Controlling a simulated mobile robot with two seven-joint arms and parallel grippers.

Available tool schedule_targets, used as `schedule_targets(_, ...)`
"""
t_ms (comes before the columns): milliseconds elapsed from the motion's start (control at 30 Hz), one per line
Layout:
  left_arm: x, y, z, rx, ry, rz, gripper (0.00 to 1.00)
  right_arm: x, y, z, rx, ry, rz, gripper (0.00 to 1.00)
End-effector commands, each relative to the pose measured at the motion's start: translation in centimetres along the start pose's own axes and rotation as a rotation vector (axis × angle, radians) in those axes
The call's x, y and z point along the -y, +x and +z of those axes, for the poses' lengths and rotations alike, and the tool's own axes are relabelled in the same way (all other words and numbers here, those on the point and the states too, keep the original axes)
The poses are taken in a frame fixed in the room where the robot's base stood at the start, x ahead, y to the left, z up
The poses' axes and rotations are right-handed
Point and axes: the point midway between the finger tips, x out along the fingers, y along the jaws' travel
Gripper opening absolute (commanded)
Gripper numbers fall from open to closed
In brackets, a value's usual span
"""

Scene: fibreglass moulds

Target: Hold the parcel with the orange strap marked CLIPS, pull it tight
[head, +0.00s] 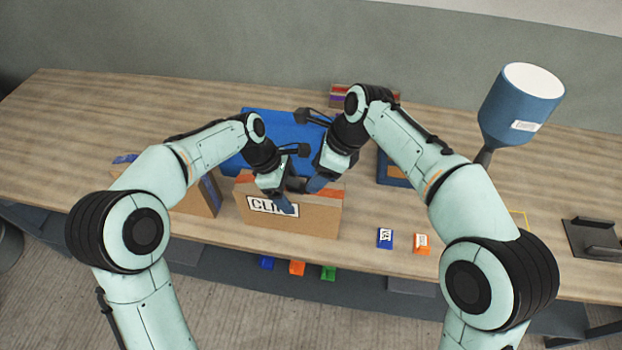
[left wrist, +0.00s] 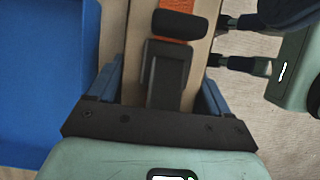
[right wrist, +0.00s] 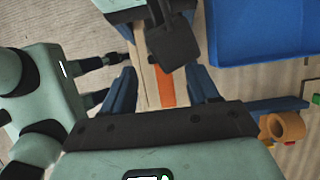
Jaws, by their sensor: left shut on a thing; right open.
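The cardboard parcel (head: 315,218) stands on the table, its white label partly covered by my left gripper so that only "CLI" reads. An orange strap (head: 330,182) runs along its top; it also shows in the right wrist view (right wrist: 163,88). My left gripper (head: 284,198) is shut on the parcel, its blue fingers on either side of it in the left wrist view (left wrist: 158,95). Between them a dark buckle-like part (left wrist: 167,75) lies on the top. My right gripper (head: 316,184) is open over the parcel's top, with the strap between its fingers (right wrist: 164,92).
A blue bin (head: 262,122) stands behind the parcel and another carton (head: 204,198) to its left. Small blue (head: 385,238) and orange (head: 422,243) boxes lie at the right front. A blue lamp-like thing (head: 515,110) and a dark stand (head: 592,240) are farther right.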

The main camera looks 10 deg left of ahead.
Motion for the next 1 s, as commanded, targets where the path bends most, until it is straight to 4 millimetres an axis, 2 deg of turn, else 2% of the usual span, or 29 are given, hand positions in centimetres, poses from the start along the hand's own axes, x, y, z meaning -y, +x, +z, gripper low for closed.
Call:
schedule_targets(100, -0.1, -0.1, 0.0, 0.0, 0.0, 0.002, 0.25, 0.0, 2.0, -0.1, -0.002, 0.0, 0.002, 0.6)
schedule_targets(233, -0.1, -0.1, 0.0, 0.0, 0.0, 0.002, 0.25, 0.0, 3.4, -0.1, -0.001, 0.0, 0.001, 0.6)
schedule_targets(633, -0.1, -0.1, 0.0, 0.0, 0.0, 0.003, 0.25, 0.0, 4.1, 0.0, 0.001, 0.0, -0.001, 0.6)
schedule_targets(800, -0.1, -0.1, 0.1, 0.0, 0.0, 0.003, 0.25, 0.0, 4.1, 0.0, 0.0, 0.0, -0.001, 0.04)
schedule_targets(833, -0.1, -0.1, 0.1, 0.0, 0.0, 0.003, 0.25, 0.0, 4.1, 0.0, 0.0, 0.0, -0.001, 0.0)
schedule_targets(1000, -0.1, -0.1, 0.1, 0.001, 0.0, 0.003, 0.25, 0.1, 3.9, -0.4, 0.0, 0.001, -0.001, 0.0)
